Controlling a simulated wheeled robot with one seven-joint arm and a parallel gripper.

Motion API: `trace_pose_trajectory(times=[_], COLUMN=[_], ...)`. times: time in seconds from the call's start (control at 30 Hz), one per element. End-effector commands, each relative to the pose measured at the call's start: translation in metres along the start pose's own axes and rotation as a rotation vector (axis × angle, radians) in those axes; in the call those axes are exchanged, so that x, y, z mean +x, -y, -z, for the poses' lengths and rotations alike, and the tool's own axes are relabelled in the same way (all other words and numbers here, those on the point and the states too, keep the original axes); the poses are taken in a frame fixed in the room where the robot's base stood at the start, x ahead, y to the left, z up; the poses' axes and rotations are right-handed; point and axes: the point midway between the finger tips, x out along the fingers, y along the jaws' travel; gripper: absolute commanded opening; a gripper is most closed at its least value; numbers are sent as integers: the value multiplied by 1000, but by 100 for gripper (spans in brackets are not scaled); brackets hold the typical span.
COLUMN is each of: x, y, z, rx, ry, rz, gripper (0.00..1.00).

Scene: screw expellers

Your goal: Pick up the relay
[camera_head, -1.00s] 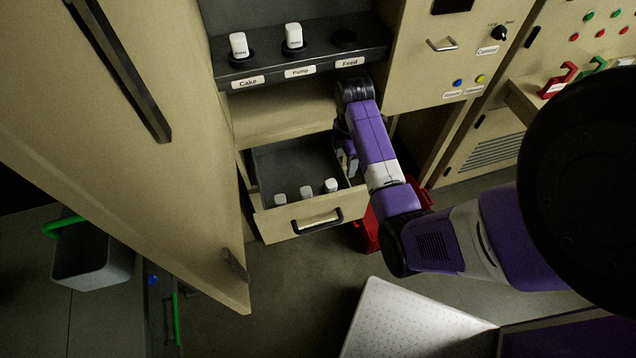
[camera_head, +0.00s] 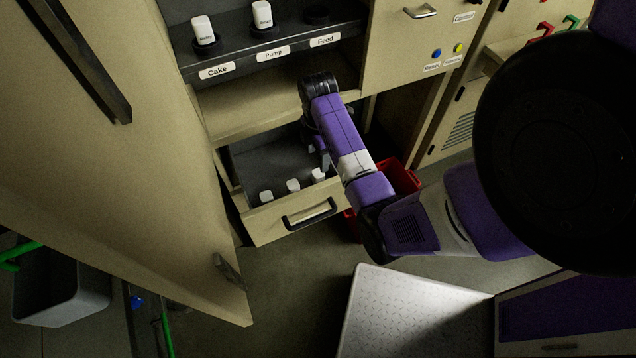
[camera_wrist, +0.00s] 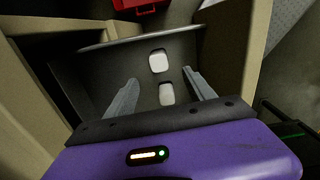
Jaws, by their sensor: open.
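Three white relays stand in a row near the front of an open drawer (camera_head: 262,226): a left one (camera_head: 266,196), a middle one (camera_head: 293,185) and a right one (camera_head: 318,175). My gripper (camera_head: 322,158) is inside the drawer's right side, just behind the right relay, partly hidden by my arm. In the wrist view, my gripper (camera_wrist: 160,78) is open, its grey fingers spread on either side of two white relays, a farther one (camera_wrist: 158,62) and a nearer one (camera_wrist: 167,94). Nothing is held. The third relay does not show there.
Above the drawer, a shelf holds two white relays in the Cake (camera_head: 204,31) and Pump (camera_head: 263,14) sockets; the Feed socket (camera_head: 316,15) is empty. A red bin (camera_head: 402,178) stands right of the drawer. A large cabinet door (camera_head: 110,190) stands open at the left.

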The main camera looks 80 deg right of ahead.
Motion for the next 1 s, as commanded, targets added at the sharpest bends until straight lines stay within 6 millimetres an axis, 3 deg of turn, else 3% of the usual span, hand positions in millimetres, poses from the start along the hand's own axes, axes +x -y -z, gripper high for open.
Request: trace_pose_trajectory(times=[0.03,0.1,0.43,1.0], x=[17,28,49,113], y=[0,0,0,-2], z=[0,0,0,-3], rx=[0,0,0,1], ry=[0,0,0,0], rz=[0,0,3,2], gripper=[63,63,63,63])
